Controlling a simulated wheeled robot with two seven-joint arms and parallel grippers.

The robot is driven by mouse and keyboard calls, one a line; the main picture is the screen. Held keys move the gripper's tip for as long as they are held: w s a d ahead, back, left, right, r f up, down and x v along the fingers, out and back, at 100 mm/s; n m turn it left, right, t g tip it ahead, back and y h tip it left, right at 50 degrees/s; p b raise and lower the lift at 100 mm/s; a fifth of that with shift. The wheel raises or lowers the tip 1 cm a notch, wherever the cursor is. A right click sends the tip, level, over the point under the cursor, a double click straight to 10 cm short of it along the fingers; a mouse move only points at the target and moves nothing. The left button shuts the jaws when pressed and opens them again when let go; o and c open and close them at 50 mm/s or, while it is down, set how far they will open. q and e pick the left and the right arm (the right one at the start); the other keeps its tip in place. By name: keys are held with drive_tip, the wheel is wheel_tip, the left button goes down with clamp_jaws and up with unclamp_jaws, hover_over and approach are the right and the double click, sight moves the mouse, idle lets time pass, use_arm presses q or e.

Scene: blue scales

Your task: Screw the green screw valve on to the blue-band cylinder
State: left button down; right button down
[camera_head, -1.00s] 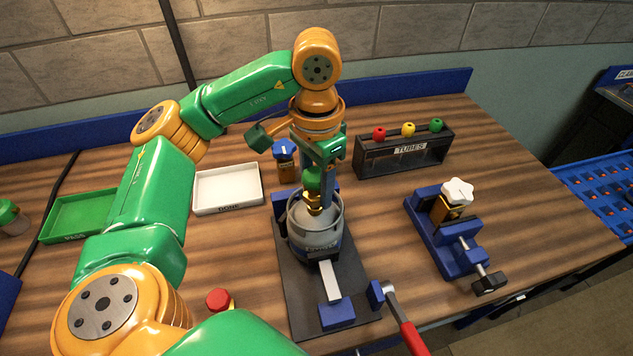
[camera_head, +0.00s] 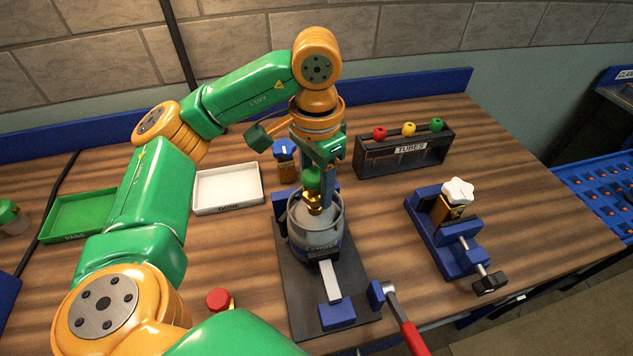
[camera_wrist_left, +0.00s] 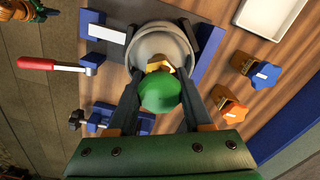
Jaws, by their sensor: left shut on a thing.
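The green screw valve (camera_head: 313,180) has a round green knob and a brass body. It is upright at the top of the blue-band cylinder (camera_head: 318,225), inside its grey collar. The valve also shows in the left wrist view (camera_wrist_left: 160,92), with its brass part over the grey cylinder top (camera_wrist_left: 152,45). Whether its thread is seated is hidden. My left gripper (camera_head: 318,185) points down over the cylinder, its two dark fingers on either side of the green knob, shut on it. My right gripper is not in view.
The cylinder stands on a dark plate (camera_head: 300,300) with blue clamp blocks and a red-handled lever (camera_head: 413,338). A blue vise (camera_head: 445,240) holds a white-knobbed valve at right. A tube rack (camera_head: 405,155) and white tray (camera_head: 228,188) stand behind.

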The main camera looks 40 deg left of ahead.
sight(317, 173)
use_arm(q)
drive_tip(key=shift+f, duration=0.15)
drive_tip(key=shift+f+b, duration=0.35)
drive_tip(key=shift+b, duration=0.1)
drive_tip(key=shift+f+b, duration=0.85)
drive_tip(key=shift+f, duration=0.1)
drive_tip(key=shift+c, duration=1.2)
unclamp_jaws()
drive_tip(key=shift+r, duration=0.1)
wheel_tip(317, 173, up, 7)
drive_tip(key=p, duration=0.2)
drive_tip(key=shift+d+r+p, duration=0.1)
drive_tip(key=shift+p, duration=0.25)
